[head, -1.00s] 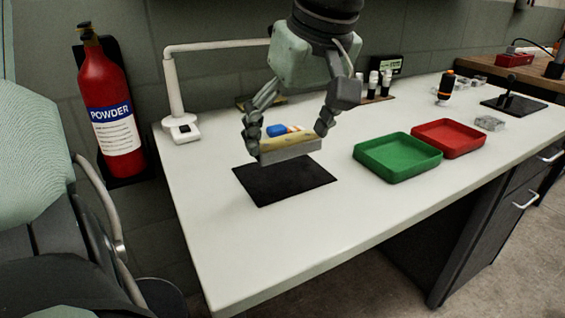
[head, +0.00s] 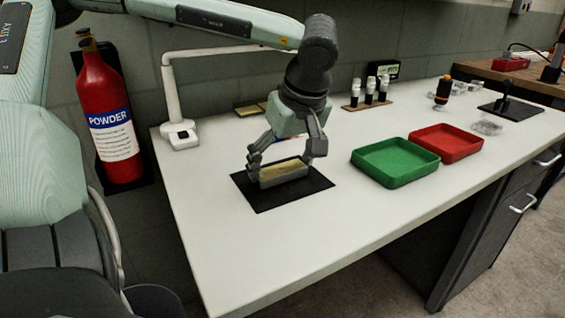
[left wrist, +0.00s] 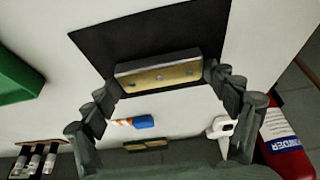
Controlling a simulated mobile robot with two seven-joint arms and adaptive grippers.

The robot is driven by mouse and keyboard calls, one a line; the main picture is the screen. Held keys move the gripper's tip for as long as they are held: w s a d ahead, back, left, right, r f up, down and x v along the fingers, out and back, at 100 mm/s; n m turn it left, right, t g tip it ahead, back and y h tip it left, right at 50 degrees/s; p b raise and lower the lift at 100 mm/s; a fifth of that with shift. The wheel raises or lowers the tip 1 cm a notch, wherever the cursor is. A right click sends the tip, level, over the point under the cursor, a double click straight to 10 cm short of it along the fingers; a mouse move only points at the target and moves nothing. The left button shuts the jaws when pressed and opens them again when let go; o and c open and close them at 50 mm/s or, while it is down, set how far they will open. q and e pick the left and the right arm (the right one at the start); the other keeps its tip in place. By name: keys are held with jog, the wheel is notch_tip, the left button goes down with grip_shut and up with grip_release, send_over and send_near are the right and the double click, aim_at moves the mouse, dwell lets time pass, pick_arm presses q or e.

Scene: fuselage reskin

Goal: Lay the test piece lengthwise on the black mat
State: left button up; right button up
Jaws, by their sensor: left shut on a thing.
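The test piece (head: 283,172) is a grey bar with a yellowish top face. My left gripper (head: 285,170) is shut on it, with one finger at each end. The piece is over the black mat (head: 262,198), its long side roughly along the mat's longer side. It looks very low, at or just above the mat; I cannot tell whether it touches. In the left wrist view the piece (left wrist: 158,72) lies between the fingertips, with the black mat (left wrist: 150,38) behind it. My right gripper is not in view.
A green tray (head: 396,162) and a red tray (head: 446,142) stand right of the mat. A white lamp stand (head: 178,115) is at the back left, and a rack of small bottles (head: 370,92) at the back. A blue and orange object (left wrist: 135,122) lies near the mat. The front of the bench is clear.

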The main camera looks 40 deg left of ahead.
pick_arm(q)
jog(key=shift+f, duration=0.15)
jog(key=o, duration=1)
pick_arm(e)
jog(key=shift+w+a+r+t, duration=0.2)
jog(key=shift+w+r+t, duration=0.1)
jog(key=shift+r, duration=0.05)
pick_arm(q)
jog(key=shift+r, duration=0.3)
jog(key=v, duration=1.1)
jog(key=shift+d+r+p, duration=0.15)
jog(key=shift+r+p, duration=0.15)
jog(key=shift+r, duration=0.1)
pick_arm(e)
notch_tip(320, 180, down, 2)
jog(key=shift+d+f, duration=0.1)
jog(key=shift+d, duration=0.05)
